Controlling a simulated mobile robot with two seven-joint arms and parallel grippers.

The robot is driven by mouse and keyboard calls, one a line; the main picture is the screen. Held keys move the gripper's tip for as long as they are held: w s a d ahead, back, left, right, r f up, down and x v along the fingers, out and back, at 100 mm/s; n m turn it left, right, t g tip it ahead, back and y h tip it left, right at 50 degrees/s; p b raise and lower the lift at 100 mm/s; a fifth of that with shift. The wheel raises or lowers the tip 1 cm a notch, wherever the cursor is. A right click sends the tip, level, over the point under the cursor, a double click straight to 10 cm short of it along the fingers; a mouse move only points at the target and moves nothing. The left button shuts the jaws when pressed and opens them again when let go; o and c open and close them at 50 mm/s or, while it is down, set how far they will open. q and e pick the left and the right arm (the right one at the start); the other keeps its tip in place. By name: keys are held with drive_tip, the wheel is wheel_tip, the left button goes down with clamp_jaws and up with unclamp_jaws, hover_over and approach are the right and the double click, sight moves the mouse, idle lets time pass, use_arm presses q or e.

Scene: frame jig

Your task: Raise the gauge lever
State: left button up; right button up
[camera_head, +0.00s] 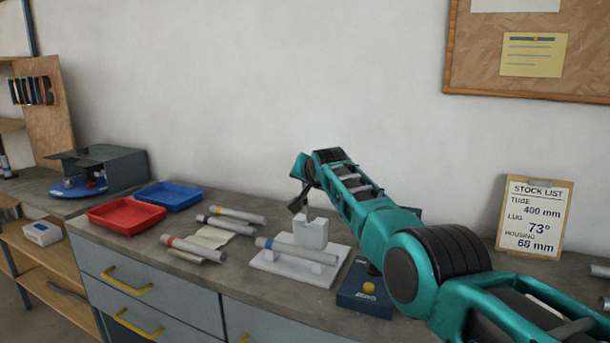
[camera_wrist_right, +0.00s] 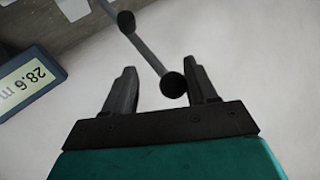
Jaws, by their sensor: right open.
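The gauge lever (camera_wrist_right: 147,48) is a grey rod with a dark round knob at each end, in the right wrist view. Its nearer knob (camera_wrist_right: 173,85) lies between the fingers of my open right gripper (camera_wrist_right: 163,80), closer to the right-hand finger. I cannot tell whether they touch. A gauge display (camera_wrist_right: 28,80) reading 28.6 shows at the left of that view. In the head view my right gripper (camera_head: 297,203) hangs above the white jig (camera_head: 265,264), and I cannot make out the lever there. My left gripper is out of view.
A tube with a blue band (camera_head: 297,251) lies across the jig. A dark blue box (camera_head: 362,298) stands right of it. Loose tubes (camera_head: 194,248), a red tray (camera_head: 126,216) and a blue tray (camera_head: 168,196) lie to the left. My right arm covers the bench's right part.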

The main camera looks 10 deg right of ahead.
drive_tip(key=shift+o, duration=0.6)
drive_tip(key=shift+a+r, duration=0.1)
drive_tip(key=shift+r, duration=0.1)
drive_tip(key=shift+r, duration=0.1)
drive_tip(key=shift+s+a+r, duration=0.1)
drive_tip(key=shift+s, duration=0.1)
drive_tip(key=shift+s, duration=0.1)
drive_tip(key=b+v, duration=0.1)
drive_tip(key=v, duration=1.1)
drive_tip(key=shift+s, duration=0.1)
